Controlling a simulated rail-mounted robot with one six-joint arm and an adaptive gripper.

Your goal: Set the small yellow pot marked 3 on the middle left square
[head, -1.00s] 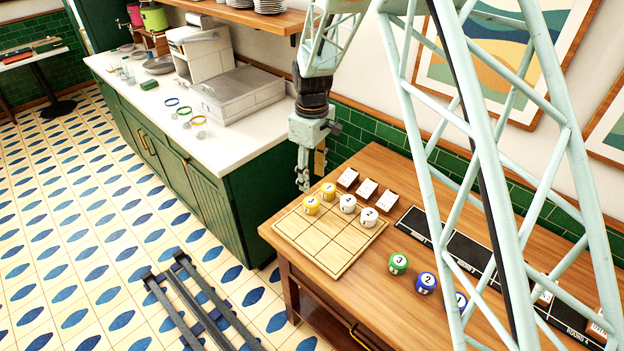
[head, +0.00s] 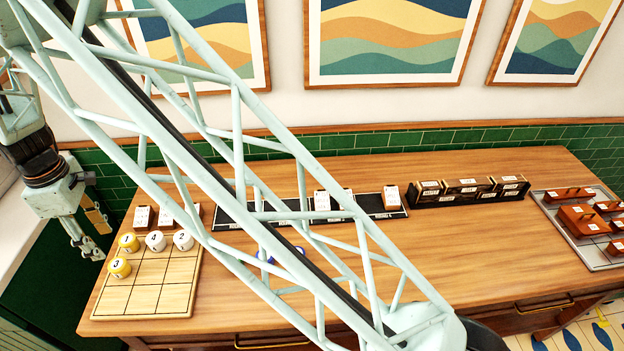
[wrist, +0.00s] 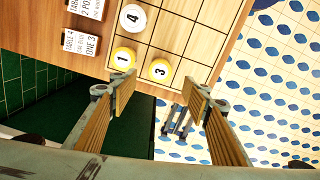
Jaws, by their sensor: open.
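The small yellow pot marked 3 (head: 119,267) stands upright on the left column of the pale wooden grid board (head: 145,299), in the middle left square. It also shows in the wrist view (wrist: 159,69). A yellow pot marked 1 (head: 129,242) stands just behind it, with white pots marked 4 (head: 155,240) and 2 (head: 183,239) along the back row. My gripper (head: 92,250) hangs off the left edge of the board, empty. In the wrist view its two fingers (wrist: 160,92) are spread wide apart, and the pots stand beyond the fingertips.
Blue pots (head: 266,256) are partly hidden behind my arm's lattice. Card holders (head: 144,217) stand behind the board, beside a black strip (head: 232,215). Dark boxes (head: 467,190) and a grey tray (head: 589,251) are farther right. The front squares of the board are bare.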

